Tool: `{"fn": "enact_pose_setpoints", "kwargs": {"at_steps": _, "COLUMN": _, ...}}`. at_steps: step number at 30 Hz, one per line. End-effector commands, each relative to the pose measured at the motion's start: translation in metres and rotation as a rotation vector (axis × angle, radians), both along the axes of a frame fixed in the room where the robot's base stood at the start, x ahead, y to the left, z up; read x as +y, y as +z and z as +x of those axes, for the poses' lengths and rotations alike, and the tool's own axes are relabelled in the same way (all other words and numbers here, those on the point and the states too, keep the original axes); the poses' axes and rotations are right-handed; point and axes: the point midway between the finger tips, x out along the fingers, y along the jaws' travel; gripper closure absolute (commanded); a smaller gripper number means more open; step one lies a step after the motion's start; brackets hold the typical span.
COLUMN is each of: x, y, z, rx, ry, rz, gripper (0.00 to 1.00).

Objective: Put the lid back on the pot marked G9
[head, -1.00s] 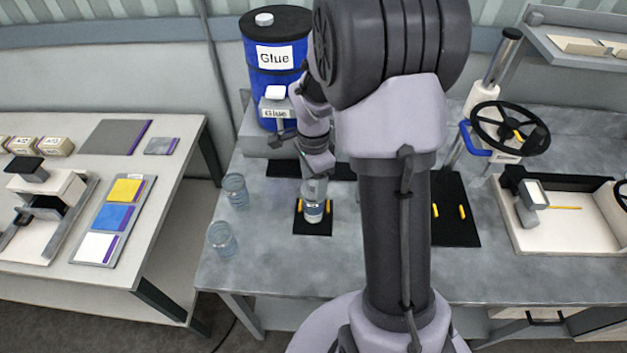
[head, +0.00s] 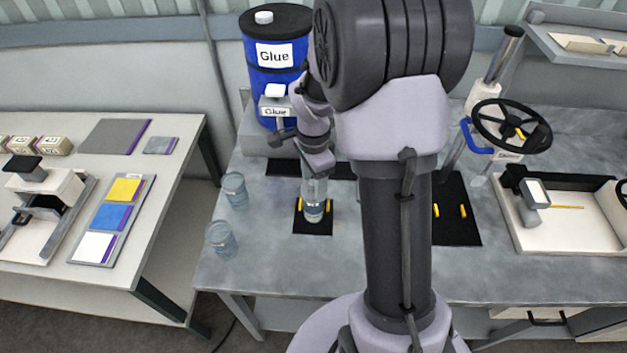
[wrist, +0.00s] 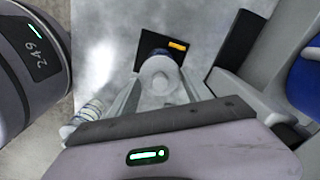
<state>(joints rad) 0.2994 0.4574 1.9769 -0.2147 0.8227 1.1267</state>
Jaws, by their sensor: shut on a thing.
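A small clear pot (head: 314,215) with a pale label stands on a black mat (head: 313,232) with yellow marks, at the left of the bench. Its marking is too small to read. My gripper (head: 315,187) points down directly above this pot. In the wrist view my gripper (wrist: 160,92) is shut on a round pale grey lid (wrist: 160,77). The lid covers most of the pot from above, and a dark round edge shows behind it. I cannot tell whether the lid touches the pot's rim.
Two clear pots (head: 235,190) (head: 222,238) stand to the left, near the bench edge. A blue glue drum (head: 275,85) with a dispenser stands behind my gripper. A handwheel press (head: 510,127) and a pale tray (head: 560,235) are at the right.

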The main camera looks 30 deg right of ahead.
Motion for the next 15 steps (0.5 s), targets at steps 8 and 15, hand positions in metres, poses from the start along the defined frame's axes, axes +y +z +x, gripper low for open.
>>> {"fn": "enact_pose_setpoints", "kwargs": {"at_steps": 8, "x": 0.0000, "y": 0.0001, "z": 0.0001, "rx": 0.000, "ry": 0.000, "rz": 0.000, "gripper": 0.23}}
{"fn": "enact_pose_setpoints", "kwargs": {"at_steps": 15, "x": 0.0000, "y": 0.0001, "z": 0.0001, "rx": 0.000, "ry": 0.000, "rz": 0.000, "gripper": 0.17}}
